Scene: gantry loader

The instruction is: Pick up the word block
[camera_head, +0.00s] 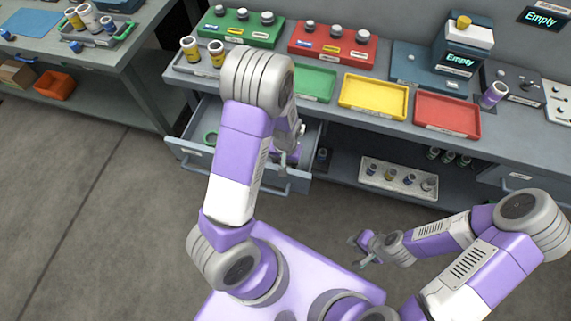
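I cannot make out a word block with certainty in the head view. My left arm reaches over the open drawer (187,152) under the counter. My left gripper (284,160) is at the drawer's right part, partly hidden behind my own arm, and its fingers are too small to read. My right gripper (358,252) is open and empty above the floor, in front of the counter.
On the counter are green (316,84), yellow (373,94) and red (447,113) trays, with green (240,28) and red (333,43) racks behind. A white rack (398,180) with small bottles is on the lower shelf. A side table (95,62) stands at left. Floor in front is clear.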

